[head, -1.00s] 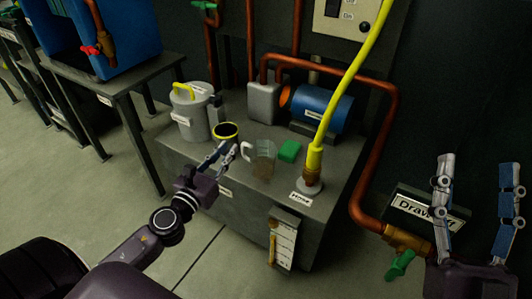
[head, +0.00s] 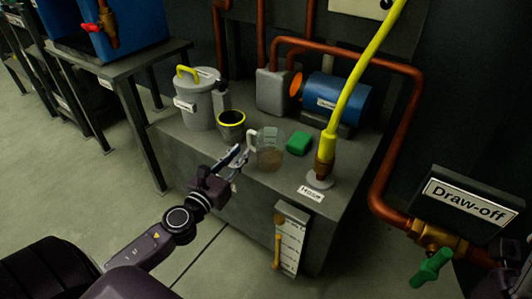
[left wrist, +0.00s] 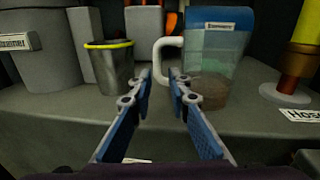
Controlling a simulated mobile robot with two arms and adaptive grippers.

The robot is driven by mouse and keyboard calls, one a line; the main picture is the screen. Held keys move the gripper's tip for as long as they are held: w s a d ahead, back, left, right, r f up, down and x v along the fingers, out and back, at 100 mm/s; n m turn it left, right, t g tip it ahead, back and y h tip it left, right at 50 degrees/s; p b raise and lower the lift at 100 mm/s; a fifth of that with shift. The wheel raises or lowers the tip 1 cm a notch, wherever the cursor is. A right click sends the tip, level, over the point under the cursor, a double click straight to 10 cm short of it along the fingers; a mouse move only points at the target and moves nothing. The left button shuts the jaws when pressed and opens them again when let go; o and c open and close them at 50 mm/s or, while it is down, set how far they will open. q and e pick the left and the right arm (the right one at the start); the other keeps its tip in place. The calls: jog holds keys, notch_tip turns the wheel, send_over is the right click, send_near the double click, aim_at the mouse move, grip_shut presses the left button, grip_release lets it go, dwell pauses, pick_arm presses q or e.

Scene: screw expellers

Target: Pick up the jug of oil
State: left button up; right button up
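The jug (head: 269,150) is a clear, bluish beaker with brownish liquid in its lower part and a white handle on its left side. My left gripper (head: 238,160) is in front of the handle, at the bench's front edge.
A dark cup with a yellow rim (head: 231,128) and a lidded grey container (head: 195,102) stand left of the jug. A blue motor (head: 337,98) is behind.

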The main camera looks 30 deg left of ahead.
aim_at(248, 141)
pick_arm(q)
jog(key=shift+w+a+r+b, duration=0.1)
jog(key=shift+w+a+b, duration=0.1)
jog(key=shift+w, duration=0.9)
jog(key=shift+w+a+r+b, duration=0.1)
jog(key=shift+w+b, duration=0.05)
jog(key=shift+w, duration=0.9)
jog(key=shift+w+a+b, duration=0.1)
jog(key=shift+w+b, duration=0.1)
jog(key=shift+w, duration=0.9)
grip_shut()
